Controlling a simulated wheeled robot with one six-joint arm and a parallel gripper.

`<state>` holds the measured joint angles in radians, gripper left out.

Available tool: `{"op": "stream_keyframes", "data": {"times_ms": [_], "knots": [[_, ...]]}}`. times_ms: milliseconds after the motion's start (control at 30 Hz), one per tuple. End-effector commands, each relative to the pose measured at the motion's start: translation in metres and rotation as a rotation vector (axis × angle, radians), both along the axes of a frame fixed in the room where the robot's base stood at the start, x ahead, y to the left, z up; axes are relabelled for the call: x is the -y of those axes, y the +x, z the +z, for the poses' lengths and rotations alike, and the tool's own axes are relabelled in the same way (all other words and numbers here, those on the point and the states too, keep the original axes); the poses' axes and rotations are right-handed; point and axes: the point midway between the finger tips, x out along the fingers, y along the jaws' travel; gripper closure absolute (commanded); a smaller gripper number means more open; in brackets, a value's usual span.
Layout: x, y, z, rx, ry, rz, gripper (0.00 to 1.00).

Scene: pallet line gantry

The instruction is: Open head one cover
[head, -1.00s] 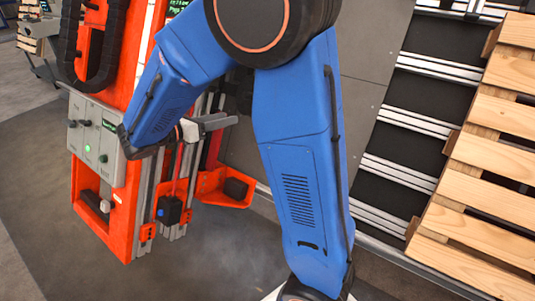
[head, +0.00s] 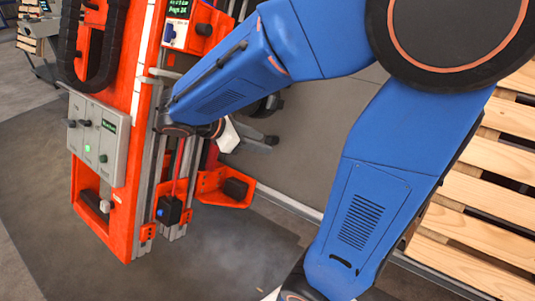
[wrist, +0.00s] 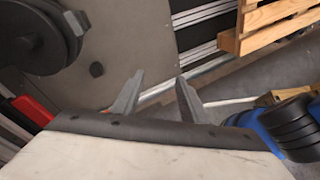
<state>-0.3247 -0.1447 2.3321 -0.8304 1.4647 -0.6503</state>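The orange gantry machine (head: 125,200) stands on the left in the head view, with grey rails on its right side. An upper orange unit (head: 208,40) with a black knob and a white-and-blue part sits on it, partly behind my arm. A lower orange bracket (head: 212,190) carries a black block. I cannot tell which part is the head one cover. My gripper (head: 266,139) is right of the rails, above the lower bracket, apart from it. In the wrist view my gripper (wrist: 158,85) has its two grey fingers spread, with nothing between them.
A grey control box (head: 96,138) with a green light is on the machine's left. Wooden pallets (head: 480,190) stand at the right. A grey panel (head: 310,150) is behind my arm. Dark floor lies clear below. A dark round part (wrist: 35,40) is close in the wrist view.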

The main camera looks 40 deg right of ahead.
Motion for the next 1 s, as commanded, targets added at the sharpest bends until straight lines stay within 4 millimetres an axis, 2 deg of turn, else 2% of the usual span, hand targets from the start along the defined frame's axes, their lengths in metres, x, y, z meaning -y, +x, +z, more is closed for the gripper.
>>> {"op": "stream_keyframes", "data": {"times_ms": [200, 400, 1000], "knots": [[0.001, -0.026, -0.007, 0.087, 0.095, -0.086, 0.60], [-0.001, -0.041, -0.012, 0.142, 0.159, -0.144, 0.60], [-0.002, -0.048, -0.015, 0.169, 0.188, -0.172, 0.60]]}}
